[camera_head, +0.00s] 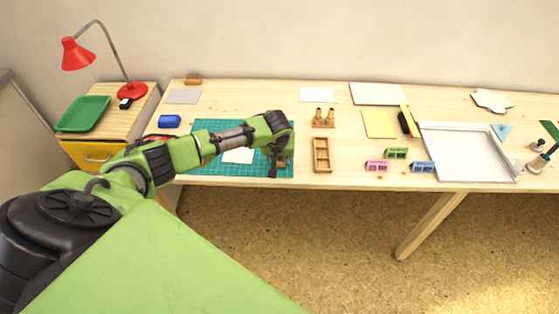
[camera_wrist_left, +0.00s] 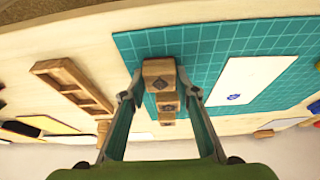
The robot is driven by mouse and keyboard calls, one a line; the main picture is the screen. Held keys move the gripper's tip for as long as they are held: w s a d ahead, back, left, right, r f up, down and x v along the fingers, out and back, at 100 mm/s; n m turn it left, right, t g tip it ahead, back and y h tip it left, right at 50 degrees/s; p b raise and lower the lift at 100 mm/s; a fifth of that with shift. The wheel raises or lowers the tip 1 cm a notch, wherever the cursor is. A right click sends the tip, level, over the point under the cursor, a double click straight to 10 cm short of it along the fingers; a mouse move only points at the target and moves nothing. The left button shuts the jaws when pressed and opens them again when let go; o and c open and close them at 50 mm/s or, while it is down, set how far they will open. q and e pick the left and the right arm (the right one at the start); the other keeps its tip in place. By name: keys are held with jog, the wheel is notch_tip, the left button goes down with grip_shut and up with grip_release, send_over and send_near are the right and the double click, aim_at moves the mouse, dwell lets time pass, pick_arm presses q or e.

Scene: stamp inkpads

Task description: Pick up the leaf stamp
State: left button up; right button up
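Wooden stamp blocks (camera_wrist_left: 158,74) with small dark marks on their faces stand in a row at the edge of the green cutting mat (camera_wrist_left: 205,45). I cannot read which mark is the leaf. My left gripper (camera_wrist_left: 160,86) has its two fingers on either side of the nearest block, with what looks like a narrow gap at each side. In the head view, my left gripper (camera_head: 279,166) is low over the mat's front right corner, and the arm and hand hide most of the stamps. My right gripper is not in view.
A wooden compartment tray (camera_head: 321,155) lies right of the mat, with a small stand of upright wooden pieces (camera_head: 323,118) behind it. White paper (camera_head: 238,156) lies on the mat. Pink (camera_head: 376,166), green (camera_head: 396,154) and blue (camera_head: 422,167) blocks sit farther right.

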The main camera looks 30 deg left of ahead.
pick_arm(q)
jog(key=shift+r, duration=0.1)
dwell(0.3)
jog(key=shift+r+b, duration=0.3)
jog(key=shift+r, duration=0.3)
jog(key=s+r+b, duration=0.2)
jog(key=s+r, duration=0.9)
jog(key=s, duration=0.3)
jog(key=shift+d+r, duration=0.15)
jog(key=shift+r, duration=0.15)
jog(key=shift+o, duration=0.2)
jog(key=shift+d, duration=0.1)
